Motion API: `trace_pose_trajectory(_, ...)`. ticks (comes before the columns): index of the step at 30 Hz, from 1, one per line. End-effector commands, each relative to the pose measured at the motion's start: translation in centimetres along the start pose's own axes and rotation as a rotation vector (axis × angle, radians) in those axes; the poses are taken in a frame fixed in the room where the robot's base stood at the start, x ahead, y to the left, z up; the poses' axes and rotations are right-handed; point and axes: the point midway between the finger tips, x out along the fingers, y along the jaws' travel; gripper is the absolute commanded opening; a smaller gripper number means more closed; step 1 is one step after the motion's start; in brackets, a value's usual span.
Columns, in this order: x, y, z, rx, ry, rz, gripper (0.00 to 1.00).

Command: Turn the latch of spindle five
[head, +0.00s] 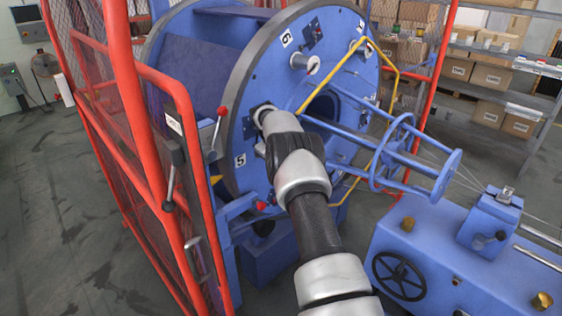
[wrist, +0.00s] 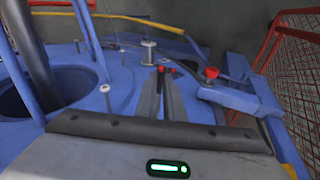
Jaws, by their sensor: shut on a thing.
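The blue round plate (head: 330,75) of the strander carries the label 5 (head: 240,160) near its lower left rim. My gripper reaches that part of the plate in the head view, where my own wrist hides the fingers and most of the spindle five latch. In the wrist view the two dark fingers of my gripper (wrist: 164,74) come together at their tips. They are shut on a small latch (wrist: 161,68) with a red end close to the blue plate face. The latch's exact angle is too small to tell.
A red mesh guard (head: 130,130) is at the left. Blue rods and a yellow bar (head: 395,75) lie to the right.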

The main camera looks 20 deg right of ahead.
Motion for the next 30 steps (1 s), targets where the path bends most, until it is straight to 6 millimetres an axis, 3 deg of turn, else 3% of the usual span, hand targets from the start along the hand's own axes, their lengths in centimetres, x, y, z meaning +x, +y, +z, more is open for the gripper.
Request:
trace_pose_trajectory(14, 0.06, -0.09, 0.01, -0.004, -0.011, -0.002, 0.0)
trace_pose_trajectory(15, 0.06, -0.09, 0.02, -0.003, -0.011, -0.002, 0.1)
trace_pose_trajectory(18, 0.06, -0.08, 0.02, -0.004, -0.011, -0.002, 0.27)
trace_pose_trajectory(30, -0.62, -0.01, -0.05, -0.004, -0.009, 0.0, 0.27)
